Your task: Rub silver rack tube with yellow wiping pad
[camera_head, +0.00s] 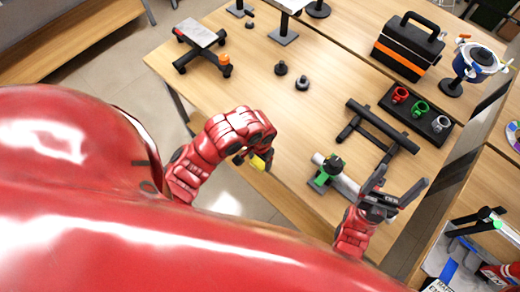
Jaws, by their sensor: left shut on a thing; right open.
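A silver tube (346,184) lies slanted near the table's front edge, beside a green and black clamp-like piece (327,173). My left gripper (255,153) is shut on the yellow wiping pad (259,163), which shows only as a small yellow patch below the fingers. It is left of the tube and apart from it. My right gripper (394,190) is open, with its fingers pointing up and right, just right of the tube's lower end. Whether it touches the tube cannot be told.
A black rack frame (377,129) stands behind the tube. A black tray (425,119) holds red, green and silver pieces. A black and orange toolbox (408,46) stands farther back. Two small dark knobs (302,83) (281,69) sit mid-table. The wooden table (235,95) is mostly bare at left.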

